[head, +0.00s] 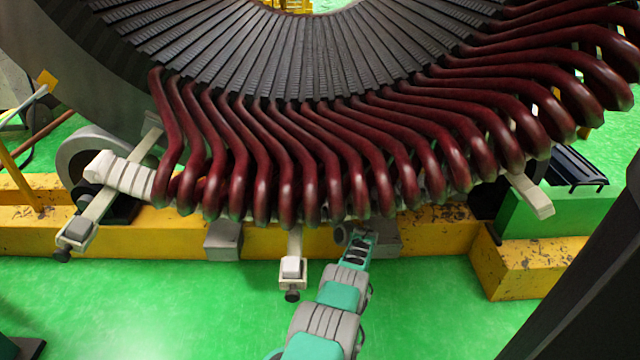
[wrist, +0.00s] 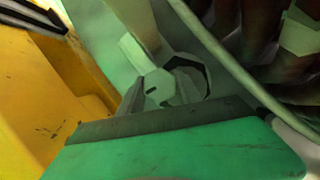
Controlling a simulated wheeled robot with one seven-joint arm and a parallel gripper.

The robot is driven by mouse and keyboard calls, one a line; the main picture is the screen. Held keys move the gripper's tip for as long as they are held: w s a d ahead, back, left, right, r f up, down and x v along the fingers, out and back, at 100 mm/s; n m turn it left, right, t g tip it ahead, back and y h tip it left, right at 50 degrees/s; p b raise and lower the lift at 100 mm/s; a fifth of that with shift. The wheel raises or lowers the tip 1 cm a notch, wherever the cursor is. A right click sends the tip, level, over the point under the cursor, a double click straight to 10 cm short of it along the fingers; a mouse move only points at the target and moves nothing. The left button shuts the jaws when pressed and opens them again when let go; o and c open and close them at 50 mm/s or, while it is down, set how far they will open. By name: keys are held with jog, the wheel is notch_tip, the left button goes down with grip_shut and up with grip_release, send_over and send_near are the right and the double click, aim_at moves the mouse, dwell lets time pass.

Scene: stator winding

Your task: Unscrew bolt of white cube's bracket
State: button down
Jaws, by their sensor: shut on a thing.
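A white cube (head: 292,267) sits on the outer end of a pale bracket (head: 295,243) below the red coils, with a dark knob under it. A greyer cube (head: 78,229) sits on another bracket arm at the left. My gripper (head: 358,238) reaches under the coils, to the right of the white cube and apart from it. In the wrist view, its grey fingers (wrist: 160,88) are closed around a pale hexagonal bolt head (wrist: 156,86). A dark-rimmed round opening lies just behind the bolt. In the head view the bolt is hidden by my gripper and the coils.
The dark red coils (head: 290,180) of the large stator hang close above my gripper. A yellow beam (head: 150,232) runs behind it, with grey blocks (head: 223,240) against it. In the wrist view a pale bar crosses close at the right. The green floor (head: 190,300) in front is clear.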

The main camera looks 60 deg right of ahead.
jog(key=shift+n, duration=0.6)
jog(key=shift+y, duration=0.3)
jog(key=c, duration=0.8)
grip_release()
jog(key=shift+c, duration=0.2)
jog(key=p+v, duration=0.4)
jog(key=v, duration=0.4)
jog(key=shift+p, duration=0.35)
jog(key=shift+d, duration=0.1)
